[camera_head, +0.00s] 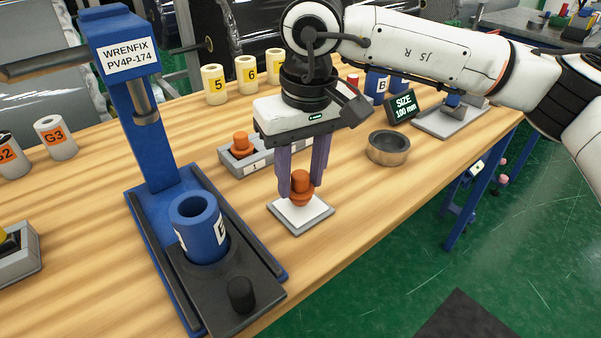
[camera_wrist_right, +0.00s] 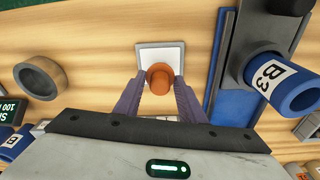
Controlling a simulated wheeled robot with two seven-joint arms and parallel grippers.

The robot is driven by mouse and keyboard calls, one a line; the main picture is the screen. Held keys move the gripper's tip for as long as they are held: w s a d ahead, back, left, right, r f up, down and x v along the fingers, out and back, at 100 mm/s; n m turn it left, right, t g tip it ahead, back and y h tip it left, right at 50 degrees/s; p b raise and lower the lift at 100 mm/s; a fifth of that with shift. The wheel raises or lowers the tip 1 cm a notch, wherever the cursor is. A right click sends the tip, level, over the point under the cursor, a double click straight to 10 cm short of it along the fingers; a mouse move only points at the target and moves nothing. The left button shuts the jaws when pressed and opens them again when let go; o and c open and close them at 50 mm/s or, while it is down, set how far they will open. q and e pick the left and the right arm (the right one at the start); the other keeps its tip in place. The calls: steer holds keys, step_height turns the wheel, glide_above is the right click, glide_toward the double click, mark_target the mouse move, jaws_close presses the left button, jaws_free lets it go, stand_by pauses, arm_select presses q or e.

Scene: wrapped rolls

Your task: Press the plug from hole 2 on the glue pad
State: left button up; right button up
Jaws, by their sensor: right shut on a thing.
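An orange plug (camera_head: 300,186) is between the two purple fingers of my right gripper (camera_head: 301,187), which is shut on it. The plug is upright over the white glue pad (camera_head: 290,216), a square in a grey frame on the table. The plug's lower end is at or just above the pad; I cannot tell whether it touches. In the right wrist view the plug (camera_wrist_right: 158,76) shows in front of the pad (camera_wrist_right: 160,57). Another orange plug (camera_head: 241,142) stands in the grey holder (camera_head: 260,157) marked 1, partly behind my gripper. My left gripper is not in view.
A blue press (camera_head: 133,110) labelled WRENFIX PV4P-174 stands left of the pad, with a blue roll (camera_head: 199,226) on its base. A grey ring (camera_head: 388,147) and a size display (camera_head: 403,107) are to the right. Numbered cream rolls (camera_head: 214,86) stand behind. Bare wood lies in front of the ring.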

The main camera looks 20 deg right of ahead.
mark_target(299, 172)
steer(key=shift+f+b, duration=0.5)
steer(key=shift+f, duration=0.05)
stand_by(1.7)
steer(key=shift+r, duration=0.1)
steer(key=shift+r+p, duration=2.4)
steer(key=shift+r, duration=1.1)
steer(key=shift+f, duration=0.1)
